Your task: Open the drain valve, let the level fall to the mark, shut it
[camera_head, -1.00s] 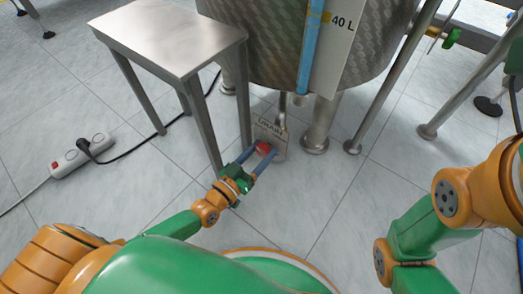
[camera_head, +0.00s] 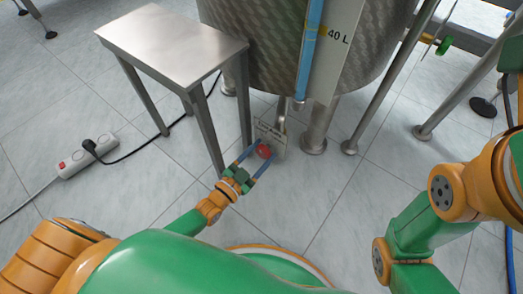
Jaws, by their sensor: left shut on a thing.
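The steel tank (camera_head: 255,50) stands on legs at the top middle, with a blue level tube (camera_head: 309,50) and a white scale plate (camera_head: 340,40) on its front. The scale reads 40 L and has a small yellow mark (camera_head: 323,31) beside the tube. The drain pipe (camera_head: 282,110) comes down under the tank to a small lettered plate (camera_head: 270,132). The red valve handle (camera_head: 264,151) is in front of that plate. My left gripper (camera_head: 259,160) is shut on the red handle, its blue fingers on either side. My right gripper is outside the picture; only its arm shows.
A steel side table (camera_head: 175,45) stands left of the tank, its legs close to my left gripper. A power strip (camera_head: 88,156) with a black cable lies on the tiled floor. Tank legs (camera_head: 315,130) stand right of the valve.

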